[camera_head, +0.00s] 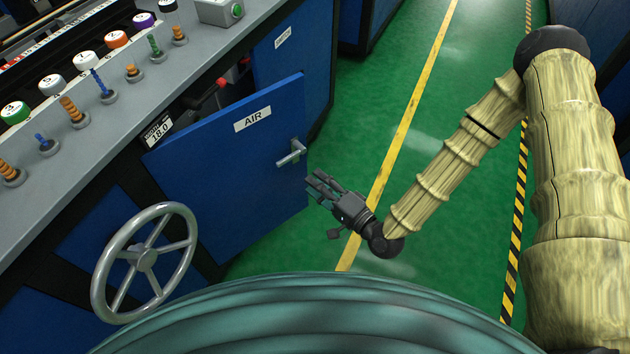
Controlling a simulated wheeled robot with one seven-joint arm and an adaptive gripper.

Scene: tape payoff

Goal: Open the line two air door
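The blue air door (225,175) with a white AIR label stands at the left, in the side of the grey-topped machine. It is swung partly out, and a dark opening with a red-handled lever (218,88) shows behind its top edge. A silver handle (291,152) sits near the door's right edge. My gripper (314,186) is just right of the door, below and right of the handle. Its dark fingers look apart, with nothing between them, and I see no contact with the door. No line number is readable on the door.
A grey handwheel (145,258) stands out below left of the door. Numbered spools and pegs line the machine top (100,130). Green floor (370,100) with yellow lines is clear to the right. A teal rounded surface fills the bottom.

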